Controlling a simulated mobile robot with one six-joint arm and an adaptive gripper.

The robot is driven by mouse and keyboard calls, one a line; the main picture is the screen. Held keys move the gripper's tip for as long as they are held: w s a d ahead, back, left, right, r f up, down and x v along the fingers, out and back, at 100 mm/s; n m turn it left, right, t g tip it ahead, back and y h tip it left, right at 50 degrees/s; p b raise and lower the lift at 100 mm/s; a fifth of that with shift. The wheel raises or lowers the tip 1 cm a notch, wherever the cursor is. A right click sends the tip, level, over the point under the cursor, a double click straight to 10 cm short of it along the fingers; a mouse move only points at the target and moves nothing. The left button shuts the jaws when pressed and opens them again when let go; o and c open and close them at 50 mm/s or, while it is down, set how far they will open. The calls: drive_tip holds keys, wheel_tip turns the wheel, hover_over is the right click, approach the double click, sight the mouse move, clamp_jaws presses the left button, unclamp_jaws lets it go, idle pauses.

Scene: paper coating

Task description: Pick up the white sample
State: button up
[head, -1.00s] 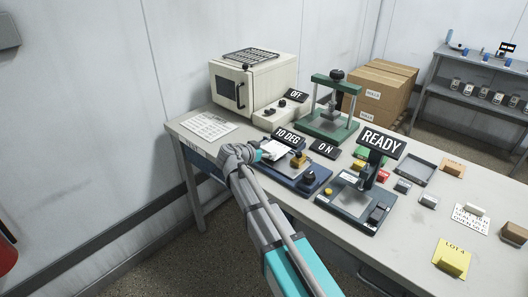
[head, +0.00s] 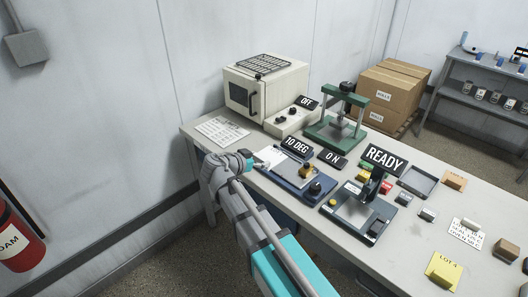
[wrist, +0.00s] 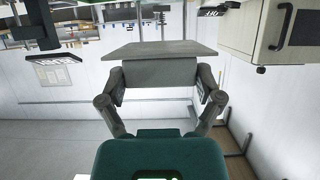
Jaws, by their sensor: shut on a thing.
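The white sample (head: 269,156) is a thin flat sheet. In the head view it juts from the tip of my gripper (head: 249,162), over the left end of the blue tester (head: 296,177). In the wrist view the sample (wrist: 160,49) looks grey and shaded, lying flat across the jaws of my gripper (wrist: 160,72). My gripper is shut on its near edge. The head view does not clearly show the gap between sample and tester, and my arm hides part of the jaws.
Behind stand a cream oven (head: 265,89) and a green press (head: 337,124). A black device (head: 358,212) is right of the tester. A printed sheet (head: 222,130) lies at the table's left end. A fire extinguisher (head: 18,240) hangs at far left. The floor left of the table is clear.

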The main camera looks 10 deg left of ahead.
drive_tip(key=shift+v, duration=1)
drive_tip(key=shift+s+d, duration=0.1)
drive_tip(key=shift+d, duration=0.05)
idle(0.3)
